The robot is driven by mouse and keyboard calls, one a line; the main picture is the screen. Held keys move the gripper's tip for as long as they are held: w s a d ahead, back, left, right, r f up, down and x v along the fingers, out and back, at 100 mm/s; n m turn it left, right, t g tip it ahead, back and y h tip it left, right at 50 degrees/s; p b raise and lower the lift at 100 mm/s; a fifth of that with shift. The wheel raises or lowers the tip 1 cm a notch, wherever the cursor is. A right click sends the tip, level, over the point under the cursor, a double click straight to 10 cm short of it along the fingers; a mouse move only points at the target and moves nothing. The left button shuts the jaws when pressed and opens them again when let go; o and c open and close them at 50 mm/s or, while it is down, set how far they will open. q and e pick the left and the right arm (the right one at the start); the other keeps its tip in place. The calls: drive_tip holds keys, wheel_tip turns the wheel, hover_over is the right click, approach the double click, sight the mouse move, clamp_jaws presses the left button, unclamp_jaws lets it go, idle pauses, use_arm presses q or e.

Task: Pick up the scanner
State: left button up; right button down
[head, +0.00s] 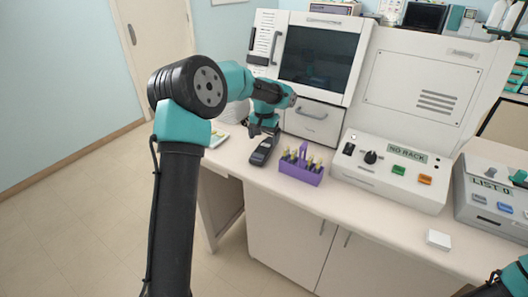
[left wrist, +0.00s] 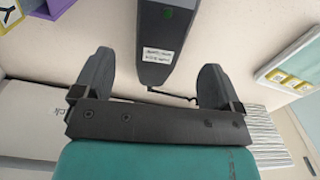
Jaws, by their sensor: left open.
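The scanner (head: 263,152) is a dark grey handheld device lying on the counter, left of the purple rack. In the left wrist view the scanner (left wrist: 166,40) shows a green spot and a white label, with its near end between and just beyond my fingers. My left gripper (head: 264,130) is above the scanner's far end in the head view.
A purple rack (head: 301,170) with several bottles stands right of the scanner. A white control box (head: 389,175) labelled "NO RACK" and a grey box (head: 491,200) are farther right. A small white block (head: 438,240) lies near the front edge. A large white machine (head: 320,60) stands behind.

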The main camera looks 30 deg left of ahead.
sight(264, 147)
use_arm(q)
drive_tip(key=shift+s+f, duration=0.1)
drive_tip(key=shift+f, duration=2.5)
drive_tip(key=c, duration=1.1)
drive_tip(key=shift+r, duration=0.15)
wheel_tip(264, 147, up, 10)
drive_tip(key=shift+f, duration=0.1)
